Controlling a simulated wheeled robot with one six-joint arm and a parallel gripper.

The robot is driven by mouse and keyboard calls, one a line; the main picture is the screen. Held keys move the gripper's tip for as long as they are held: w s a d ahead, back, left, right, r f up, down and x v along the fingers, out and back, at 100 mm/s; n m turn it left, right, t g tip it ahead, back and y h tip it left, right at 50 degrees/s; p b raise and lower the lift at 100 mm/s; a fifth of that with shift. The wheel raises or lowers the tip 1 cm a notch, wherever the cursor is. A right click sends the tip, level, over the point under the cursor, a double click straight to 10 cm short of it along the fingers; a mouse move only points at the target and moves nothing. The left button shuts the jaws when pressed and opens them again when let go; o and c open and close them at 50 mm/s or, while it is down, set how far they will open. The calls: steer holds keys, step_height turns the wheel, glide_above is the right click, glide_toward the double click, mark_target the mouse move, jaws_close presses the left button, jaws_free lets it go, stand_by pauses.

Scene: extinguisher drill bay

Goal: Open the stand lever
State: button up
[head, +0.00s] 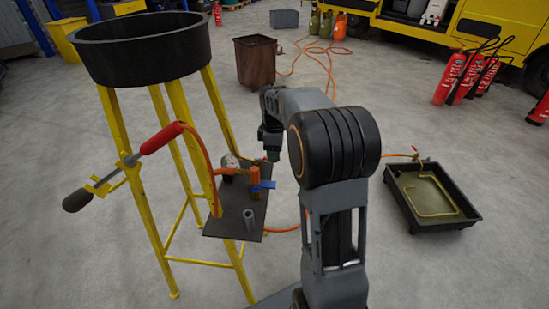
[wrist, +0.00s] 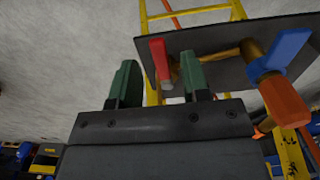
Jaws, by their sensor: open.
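A yellow-legged stand (head: 178,118) carries a dark plate (head: 214,224) with fittings. A blue lever (head: 263,184) sits on a brass and orange valve (head: 254,175) there; it also shows in the wrist view (wrist: 285,48). A red lever (wrist: 160,60) on a brass pipe shows in the wrist view, to the left of the blue one. The pictures do not tell which is named the stand lever. My gripper (wrist: 160,82) is open, its green fingers on either side of the red lever in the picture; I cannot tell whether they touch it. In the head view my gripper (head: 271,152) is just behind the plate, partly hidden by my arm.
A black round basin (head: 140,55) tops the stand. A torch with a red grip (head: 162,139) sticks out at its left. A gauge (head: 229,162) and grey tube (head: 249,220) stand on the plate. A black tray (head: 445,218) lies right, red extinguishers (head: 450,78) behind.

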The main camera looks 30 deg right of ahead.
steer(key=shift+f, duration=0.75)
steer(key=shift+c, duration=0.4)
jaws_close()
